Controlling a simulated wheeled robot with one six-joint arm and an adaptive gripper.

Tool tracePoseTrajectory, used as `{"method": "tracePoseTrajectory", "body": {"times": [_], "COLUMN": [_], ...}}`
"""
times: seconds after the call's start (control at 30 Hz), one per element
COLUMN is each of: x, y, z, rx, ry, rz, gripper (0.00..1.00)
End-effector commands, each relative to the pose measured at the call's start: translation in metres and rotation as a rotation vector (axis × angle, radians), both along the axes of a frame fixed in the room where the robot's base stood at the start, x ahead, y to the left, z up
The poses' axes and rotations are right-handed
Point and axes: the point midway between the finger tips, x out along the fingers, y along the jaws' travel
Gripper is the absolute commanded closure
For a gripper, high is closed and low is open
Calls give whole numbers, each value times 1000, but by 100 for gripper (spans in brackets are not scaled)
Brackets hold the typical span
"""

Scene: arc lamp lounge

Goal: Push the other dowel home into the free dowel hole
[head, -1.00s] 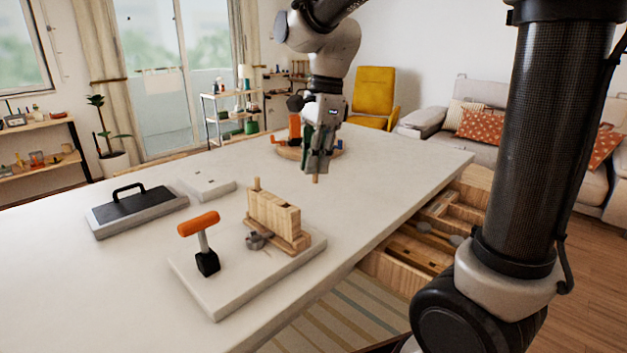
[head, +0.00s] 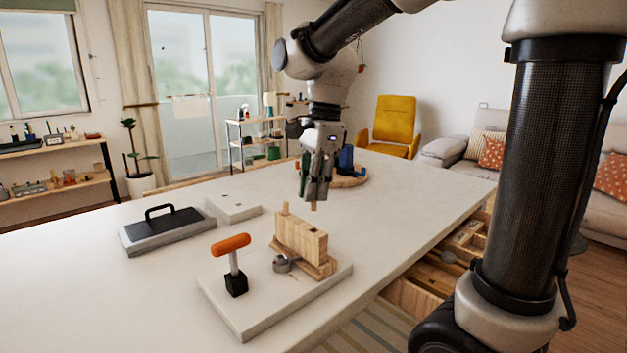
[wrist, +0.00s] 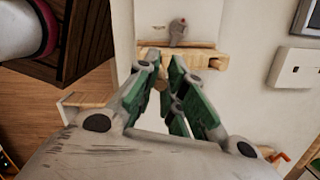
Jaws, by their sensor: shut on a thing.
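The light wooden block (head: 302,238) stands upright on a wooden base on a pale board (head: 245,320). One dowel (head: 285,207) stands up from the block's left end. My gripper (head: 314,192) is shut on the other dowel (head: 313,206), whose tip shows below the fingers. In the head view it appears above the block's right part, apart from it. In the wrist view my gripper (wrist: 164,82) points toward the block (wrist: 185,59), and its fingers mostly hide the held dowel. I cannot make out the free hole.
A handled dark-topped block (head: 165,232) and a white plate (head: 233,207) lie left. An open drawer (head: 410,298) is at right. A round wooden stand (head: 350,181) is behind.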

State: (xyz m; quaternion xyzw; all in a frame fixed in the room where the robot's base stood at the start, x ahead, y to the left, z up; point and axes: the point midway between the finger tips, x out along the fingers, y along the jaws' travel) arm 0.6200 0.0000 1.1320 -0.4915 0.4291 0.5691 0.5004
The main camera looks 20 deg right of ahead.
Motion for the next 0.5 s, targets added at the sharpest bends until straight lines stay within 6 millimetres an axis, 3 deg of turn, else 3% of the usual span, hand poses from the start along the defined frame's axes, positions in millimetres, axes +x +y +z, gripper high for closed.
{"method": "tracePoseTrajectory", "body": {"times": [0.3, 0.5], "x": [0, 0], "y": [0, 0], "z": [-30, -38], "rx": [0, 0], "ry": [0, -1], "rz": [-1, -1], "gripper": [98, 98]}}
